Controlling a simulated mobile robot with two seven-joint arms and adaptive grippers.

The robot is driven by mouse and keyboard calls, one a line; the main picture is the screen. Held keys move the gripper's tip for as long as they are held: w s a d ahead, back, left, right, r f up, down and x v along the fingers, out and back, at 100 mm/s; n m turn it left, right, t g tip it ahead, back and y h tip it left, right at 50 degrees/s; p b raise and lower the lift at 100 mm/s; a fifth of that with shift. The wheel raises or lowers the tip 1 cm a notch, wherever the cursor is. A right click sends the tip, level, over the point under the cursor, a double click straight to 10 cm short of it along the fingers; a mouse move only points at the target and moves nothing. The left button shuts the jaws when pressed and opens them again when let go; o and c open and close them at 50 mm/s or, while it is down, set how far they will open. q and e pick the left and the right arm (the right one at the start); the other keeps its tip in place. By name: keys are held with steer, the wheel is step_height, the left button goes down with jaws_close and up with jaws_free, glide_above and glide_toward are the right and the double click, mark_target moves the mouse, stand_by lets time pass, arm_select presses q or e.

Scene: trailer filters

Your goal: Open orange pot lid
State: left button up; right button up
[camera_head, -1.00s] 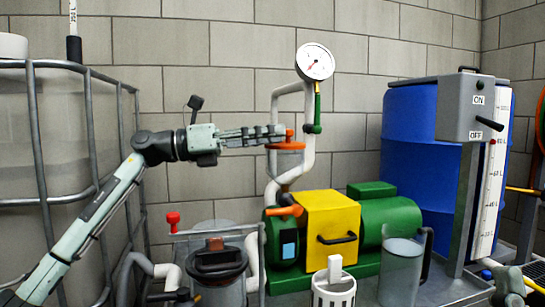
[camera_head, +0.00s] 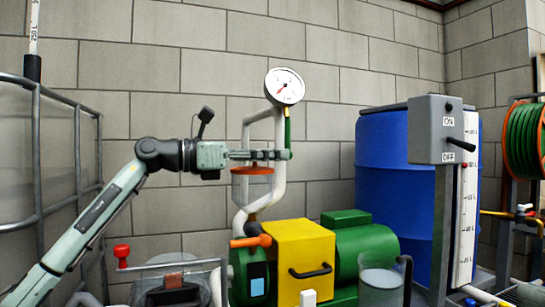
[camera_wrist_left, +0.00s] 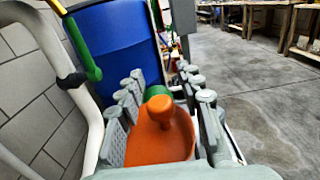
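The orange lid (camera_head: 252,171) sits on a clear pot (camera_head: 243,190) beside the white pipe. My left gripper (camera_head: 275,155) reaches in from the left, just above the lid, and its fingers hide the knob in the head view. In the left wrist view, the orange lid (camera_wrist_left: 160,148) lies under my left gripper (camera_wrist_left: 163,90). Its upright orange knob (camera_wrist_left: 158,108) stands between the two spread fingers, with gaps on both sides. The fingers are open and do not appear to touch the knob. My right gripper is not in view.
A white pipe (camera_head: 279,165) with a pressure gauge (camera_head: 285,87) and a green handle stands close to the fingertips. Below are a yellow box (camera_head: 300,258) and a green pump (camera_head: 365,252). A blue barrel (camera_head: 385,180) stands to the right, behind a grey switch box (camera_head: 435,128).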

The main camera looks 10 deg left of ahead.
arm_select(q)
steer(key=shift+w+d, duration=0.15)
steer(key=shift+d, duration=0.05)
jaws_close()
stand_by(0.4)
